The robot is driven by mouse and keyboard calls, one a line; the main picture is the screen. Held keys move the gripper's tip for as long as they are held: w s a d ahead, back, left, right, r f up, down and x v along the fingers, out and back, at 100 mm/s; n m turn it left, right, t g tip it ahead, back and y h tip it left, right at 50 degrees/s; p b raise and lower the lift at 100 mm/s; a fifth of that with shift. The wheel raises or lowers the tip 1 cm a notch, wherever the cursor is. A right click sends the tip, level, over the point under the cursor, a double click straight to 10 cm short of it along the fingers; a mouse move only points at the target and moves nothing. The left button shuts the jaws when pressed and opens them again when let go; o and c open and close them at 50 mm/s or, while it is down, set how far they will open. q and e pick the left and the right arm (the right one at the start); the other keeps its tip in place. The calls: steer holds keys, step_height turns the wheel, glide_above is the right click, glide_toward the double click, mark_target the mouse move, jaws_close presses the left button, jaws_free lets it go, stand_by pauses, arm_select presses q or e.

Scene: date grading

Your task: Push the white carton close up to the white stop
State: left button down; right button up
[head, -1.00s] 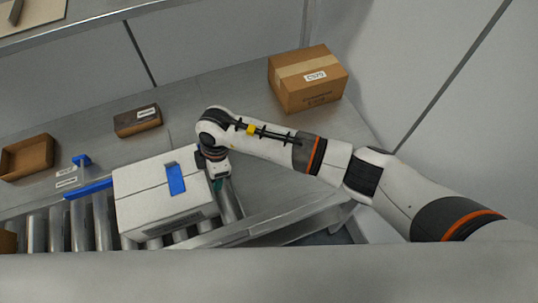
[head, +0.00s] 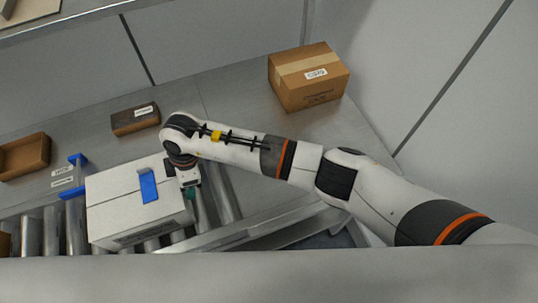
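The white carton (head: 125,205), with a strip of blue tape over its top edge, sits on the roller conveyor at the lower left. My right gripper (head: 195,194) points down at the carton's right side and appears to be against it. Its fingertips are mostly hidden, so I cannot tell whether it is open. No clearly white stop shows. A blue bracket (head: 77,159) with a blue bar (head: 73,193) stands at the carton's left, the bar close to or partly behind the carton. My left gripper is not in view.
Metal rollers (head: 52,230) continue left of the carton. On the grey table behind are an open brown tray (head: 25,155), a small dark brown box (head: 135,119), white labels (head: 62,170) and a labelled cardboard box (head: 308,78). The table's middle is clear.

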mark_target(173, 179)
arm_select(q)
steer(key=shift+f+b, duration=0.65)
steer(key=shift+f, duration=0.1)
arm_select(e)
steer(key=shift+s+a, duration=0.3)
steer(key=shift+a, duration=0.5)
steer(key=shift+s+a, duration=0.3)
steer(key=shift+a, duration=0.5)
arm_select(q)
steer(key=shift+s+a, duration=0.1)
arm_select(e)
steer(key=shift+w, duration=0.1)
